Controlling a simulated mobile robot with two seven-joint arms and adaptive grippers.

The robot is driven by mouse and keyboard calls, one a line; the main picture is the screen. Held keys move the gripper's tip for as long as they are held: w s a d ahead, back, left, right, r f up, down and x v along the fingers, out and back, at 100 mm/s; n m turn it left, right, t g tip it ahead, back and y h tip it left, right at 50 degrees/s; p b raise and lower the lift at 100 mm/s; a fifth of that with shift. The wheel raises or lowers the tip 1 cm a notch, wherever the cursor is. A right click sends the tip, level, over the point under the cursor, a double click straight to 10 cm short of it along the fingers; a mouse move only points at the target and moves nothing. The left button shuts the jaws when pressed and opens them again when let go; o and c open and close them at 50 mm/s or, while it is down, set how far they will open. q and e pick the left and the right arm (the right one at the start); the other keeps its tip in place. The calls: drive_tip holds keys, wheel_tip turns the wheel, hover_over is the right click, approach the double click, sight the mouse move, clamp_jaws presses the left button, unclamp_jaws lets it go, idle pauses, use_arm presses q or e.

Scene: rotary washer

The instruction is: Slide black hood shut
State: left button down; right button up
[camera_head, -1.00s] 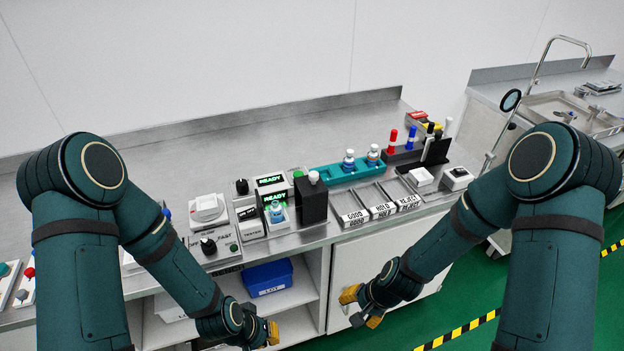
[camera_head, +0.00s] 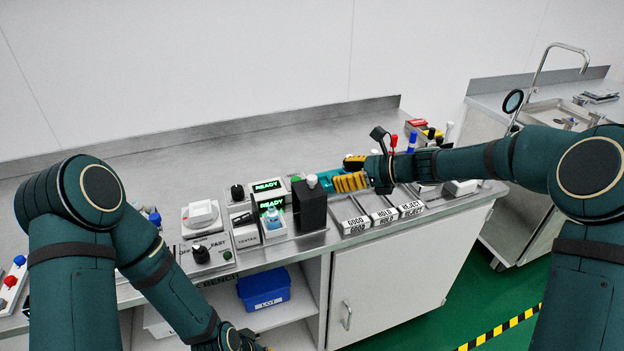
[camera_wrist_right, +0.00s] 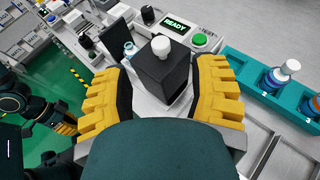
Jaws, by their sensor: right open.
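The black hood (camera_head: 310,205) is a dark box with a white knob (camera_head: 312,181) on top. It stands on the tester at the right of the lit READY display (camera_head: 271,203). My right gripper (camera_head: 346,175) is open just right of the hood. In the right wrist view the black hood (camera_wrist_right: 166,75) with its white knob (camera_wrist_right: 161,45) shows between and beyond the spread yellow fingers; I cannot tell whether they touch it. My left gripper (camera_head: 250,342) is low at the bottom edge, mostly hidden.
A teal rack (camera_wrist_right: 285,95) with vials is right of the hood. GOOD, HOLD and REJECT trays (camera_head: 383,217) lie at the bench front. A rotary device (camera_head: 201,215) stands left of the tester. A blue bin (camera_head: 264,287) is on the shelf below.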

sight(312, 177)
drive_tip(key=b+x, duration=0.1)
drive_tip(key=x, duration=0.8)
drive_tip(key=shift+a+f, duration=0.1)
clamp_jaws()
